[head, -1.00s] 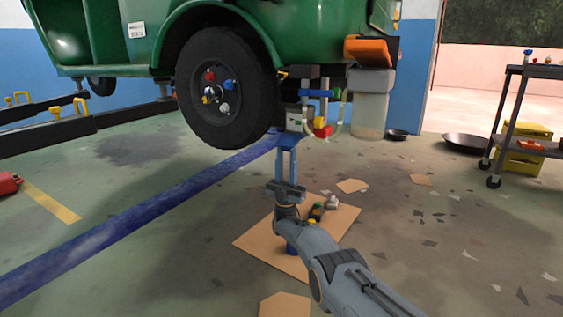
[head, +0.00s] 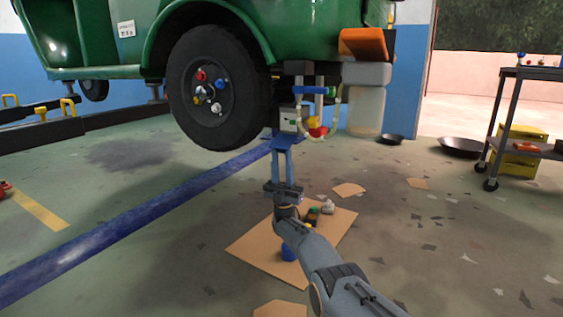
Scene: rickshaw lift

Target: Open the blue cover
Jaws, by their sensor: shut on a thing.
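A white box-like unit (head: 290,120) hangs under the green vehicle, right of its wheel. A small dark blue panel (head: 281,144), which looks like the blue cover, is at the lower edge of this unit. My gripper (head: 281,150) reaches up from below with two blue fingers. Its fingertips are at the panel and shut on it. The fingers hide part of the panel, and the exact grip is too small to see. How far the cover is open cannot be told.
The wheel (head: 206,88) is close left of the unit. A blue bar (head: 314,91), red and yellow parts (head: 317,131) and a pale container (head: 366,110) are to its right. Cardboard (head: 250,246) with small items lies below my arm. A cart (head: 505,130) stands far right.

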